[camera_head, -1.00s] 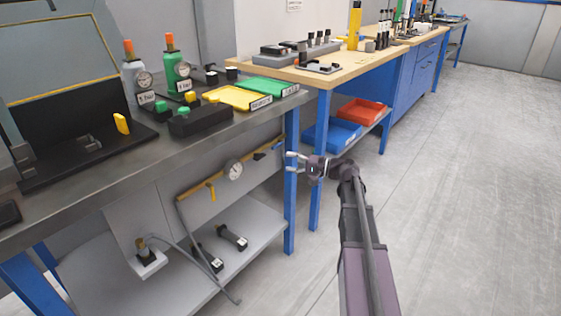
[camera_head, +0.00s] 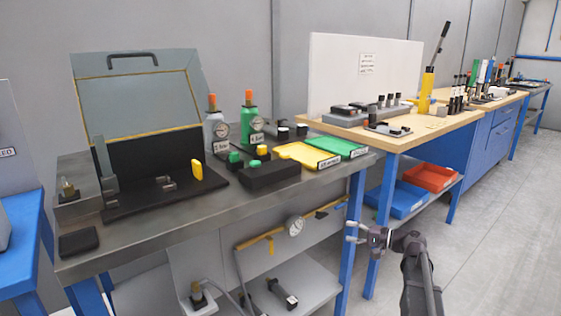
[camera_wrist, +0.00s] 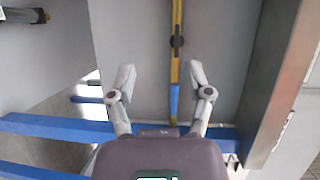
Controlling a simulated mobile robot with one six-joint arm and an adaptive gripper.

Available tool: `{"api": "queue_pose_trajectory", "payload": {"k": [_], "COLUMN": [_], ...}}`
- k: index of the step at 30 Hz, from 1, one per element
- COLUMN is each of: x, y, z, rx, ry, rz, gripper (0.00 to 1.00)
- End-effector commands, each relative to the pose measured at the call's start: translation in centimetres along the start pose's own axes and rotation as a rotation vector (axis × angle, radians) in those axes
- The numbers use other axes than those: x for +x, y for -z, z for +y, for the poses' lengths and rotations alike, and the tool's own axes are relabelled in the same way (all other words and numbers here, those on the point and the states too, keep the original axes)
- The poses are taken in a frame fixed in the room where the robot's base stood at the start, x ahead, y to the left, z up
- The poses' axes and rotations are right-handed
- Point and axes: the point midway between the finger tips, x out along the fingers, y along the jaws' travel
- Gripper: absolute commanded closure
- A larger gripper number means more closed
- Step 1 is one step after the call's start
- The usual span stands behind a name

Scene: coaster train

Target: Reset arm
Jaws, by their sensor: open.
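My gripper (camera_head: 353,232) is at the right front of the metal workbench (camera_head: 140,235), below its top and near a blue leg. In the wrist view my gripper (camera_wrist: 160,82) has its two fingers spread apart, with nothing held between them. Behind the fingers in that view are a grey panel (camera_wrist: 138,35) and a yellow-and-blue bar (camera_wrist: 176,65). My arm reaches up from the lower right of the head view.
The workbench carries an open-lidded case (camera_head: 140,95), grey (camera_head: 215,132) and green (camera_head: 251,125) bottles, and yellow (camera_head: 300,152) and green (camera_head: 345,147) trays. A wooden bench (camera_head: 400,140) stands beyond, with blue (camera_head: 408,200) and red (camera_head: 430,177) bins below. The floor (camera_head: 500,240) at right is clear.

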Motion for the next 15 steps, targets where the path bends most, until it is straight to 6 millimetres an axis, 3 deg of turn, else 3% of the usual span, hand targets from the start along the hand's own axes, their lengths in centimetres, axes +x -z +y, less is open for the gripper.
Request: {"api": "queue_pose_trajectory", "payload": {"k": [9, 15], "x": [3.7, 4.5], "y": [-7.2, -11.8], "z": [5.0, 8.5], "rx": [-0.061, -0.118], "ry": [-0.323, -0.564], "rz": [-0.117, -0.197], "gripper": [0.35, 0.35]}}
